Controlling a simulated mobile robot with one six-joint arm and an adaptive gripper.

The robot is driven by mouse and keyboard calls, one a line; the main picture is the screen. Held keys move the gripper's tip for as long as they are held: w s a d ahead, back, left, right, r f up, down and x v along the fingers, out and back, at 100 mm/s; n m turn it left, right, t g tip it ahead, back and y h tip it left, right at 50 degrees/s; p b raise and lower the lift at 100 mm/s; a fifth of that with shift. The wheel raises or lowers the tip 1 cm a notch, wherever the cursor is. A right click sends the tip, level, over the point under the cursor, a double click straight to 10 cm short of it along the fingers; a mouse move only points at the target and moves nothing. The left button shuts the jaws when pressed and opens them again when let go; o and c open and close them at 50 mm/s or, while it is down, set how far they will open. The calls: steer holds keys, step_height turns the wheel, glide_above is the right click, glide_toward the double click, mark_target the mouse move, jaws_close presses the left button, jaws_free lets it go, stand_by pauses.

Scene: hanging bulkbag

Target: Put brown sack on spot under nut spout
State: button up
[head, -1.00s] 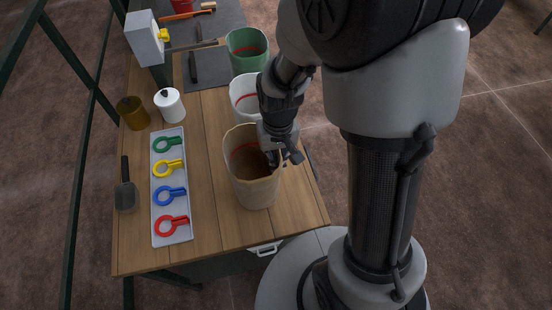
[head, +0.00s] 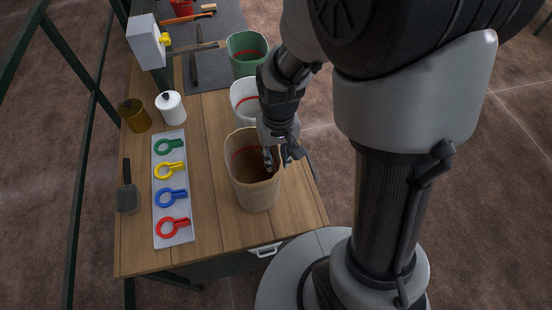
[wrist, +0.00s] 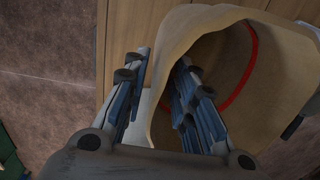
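The brown sack (head: 256,192) stands upright and open-topped on the wooden table near its front right corner. It has a red line inside. My gripper (head: 278,158) is at its right-hand rim. In the wrist view, my gripper (wrist: 165,100) is open astride the sack's wall (wrist: 176,62), one finger outside and one inside, with gaps beside the wall. A grey box with a yellow part (head: 146,38), perhaps the nut spout, is at the back left. A dark mat (head: 212,84) lies to its right; I cannot tell a marked spot.
A white sack (head: 242,92) and a green sack (head: 244,66) stand behind. A tray (head: 174,236) with several coloured ring clips lies left, beside a scoop (head: 127,196). White (head: 170,108) and brown (head: 134,116) jars stand behind it. Tools lie at the back. A green frame (head: 70,200) borders the left.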

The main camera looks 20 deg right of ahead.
step_height(320, 180, up, 9)
steer(key=p, duration=0.2)
steer(key=shift+d+p, duration=0.15)
steer(key=shift+p, duration=0.15)
steer(key=s+d+r+t, duration=0.2)
steer(key=s+r+t, duration=0.2)
steer(key=s+r, duration=0.9)
steer(key=shift+r+t, duration=0.3)
steer(key=shift+r, duration=0.1)
steer(key=shift+o, duration=0.5)
steer(key=shift+s, duration=0.2)
steer(key=shift+d, duration=0.2)
